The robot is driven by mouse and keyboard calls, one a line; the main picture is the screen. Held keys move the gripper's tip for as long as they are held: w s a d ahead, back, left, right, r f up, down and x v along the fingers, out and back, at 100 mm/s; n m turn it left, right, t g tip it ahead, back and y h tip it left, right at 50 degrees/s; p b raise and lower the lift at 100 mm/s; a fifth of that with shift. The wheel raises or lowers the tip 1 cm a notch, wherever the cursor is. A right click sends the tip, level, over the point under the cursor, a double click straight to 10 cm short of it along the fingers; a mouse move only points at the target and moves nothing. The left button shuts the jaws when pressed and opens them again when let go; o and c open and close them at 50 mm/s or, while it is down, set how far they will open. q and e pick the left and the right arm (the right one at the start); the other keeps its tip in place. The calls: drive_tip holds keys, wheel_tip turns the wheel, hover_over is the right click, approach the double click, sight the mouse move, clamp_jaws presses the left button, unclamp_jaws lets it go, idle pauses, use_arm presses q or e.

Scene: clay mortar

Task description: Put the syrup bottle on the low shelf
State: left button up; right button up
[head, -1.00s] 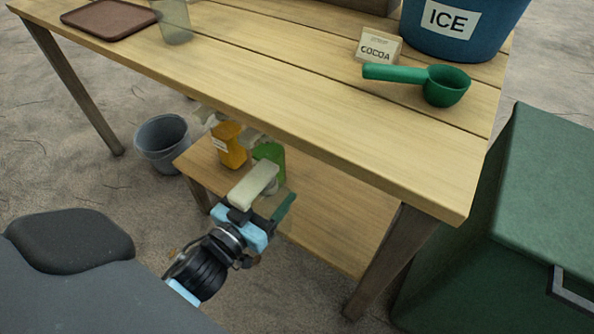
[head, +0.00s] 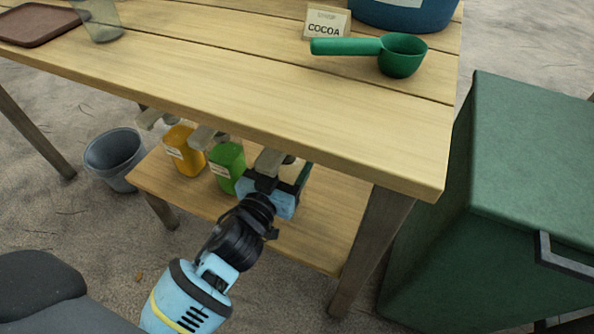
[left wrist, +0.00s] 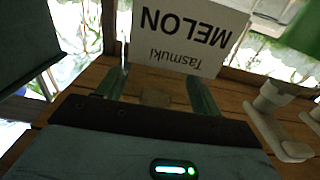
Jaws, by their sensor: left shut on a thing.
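My left gripper (head: 282,188) is under the table's front edge, over the right part of the low shelf (head: 318,225). It is shut on the syrup bottle, whose pale pump head (head: 270,162) shows just above the jaws. The gripper hides the bottle's body in the head view, so I cannot tell if its base touches the shelf. In the left wrist view a white label (left wrist: 190,38) reading "Tasmuki MELON" appears upside down beyond the fingers. My right gripper is not in view.
An orange bottle (head: 184,152) and a green bottle (head: 227,167) stand on the shelf to the gripper's left. The tabletop (head: 200,85) overhangs. A table leg (head: 368,245) and a green chest (head: 520,150) are at right, a grey bucket (head: 115,157) at left.

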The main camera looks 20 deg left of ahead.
use_arm(q)
drive_tip(key=shift+w+d, duration=0.4)
drive_tip(key=shift+w, duration=0.55)
drive_tip(key=shift+w+d+f+b, duration=0.1)
drive_tip(key=shift+w+d+b, duration=0.1)
drive_tip(key=shift+w+b, duration=0.15)
wheel_tip(320, 180, down, 4)
drive_tip(key=shift+s+r+b, duration=0.1)
drive_tip(key=shift+r+b, duration=0.05)
drive_tip(key=shift+b, duration=1.1)
drive_tip(key=shift+r, duration=0.1)
